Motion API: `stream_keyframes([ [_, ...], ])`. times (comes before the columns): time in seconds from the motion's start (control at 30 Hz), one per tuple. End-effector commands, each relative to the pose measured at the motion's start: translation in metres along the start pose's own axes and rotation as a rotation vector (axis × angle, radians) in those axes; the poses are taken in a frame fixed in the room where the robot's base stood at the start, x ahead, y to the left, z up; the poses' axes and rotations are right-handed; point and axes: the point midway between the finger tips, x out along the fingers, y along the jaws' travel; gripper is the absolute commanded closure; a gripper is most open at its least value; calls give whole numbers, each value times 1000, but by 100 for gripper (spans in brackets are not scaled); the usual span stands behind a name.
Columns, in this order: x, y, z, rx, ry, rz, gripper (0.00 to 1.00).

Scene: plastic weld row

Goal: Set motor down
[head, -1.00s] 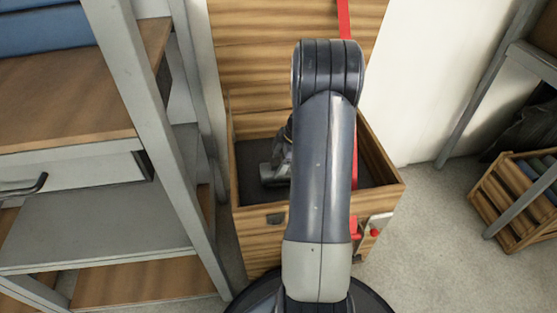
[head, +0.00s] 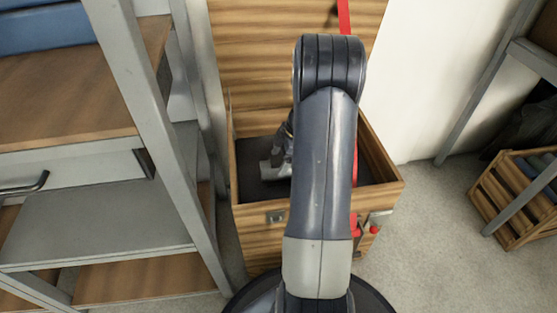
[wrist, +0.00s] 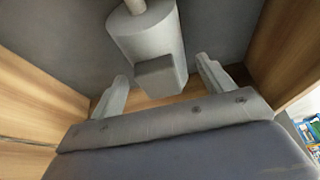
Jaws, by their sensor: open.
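The motor (wrist: 150,40) is a grey rounded body with a pale shaft and a small dark block on its near side. In the wrist view it lies against the dark lining (wrist: 60,45) of a wooden chest. My gripper (wrist: 160,70) is open, one finger on each side of the block, with gaps showing between the fingers and the motor. In the head view my arm hides most of the gripper, and a grey part that looks like the motor (head: 274,170) shows left of the arm, low in the chest (head: 250,222).
The chest's walls stand close on both sides, and its wooden lid (head: 255,50) is up behind. A red strip (head: 344,18) runs up the lid. A metal shelf rack (head: 140,90) stands close on the left. A slatted crate (head: 505,205) sits on the floor at right.

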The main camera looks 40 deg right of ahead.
Motion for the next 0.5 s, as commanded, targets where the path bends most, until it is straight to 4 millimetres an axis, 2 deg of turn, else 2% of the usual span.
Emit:
stream_keyframes([
  [0.03,-14,1,-1,0,-1,5,24],
  [0.3,-75,1,-1,1,-1,5,24],
  [0.5,-103,0,-1,0,-1,3,24],
])
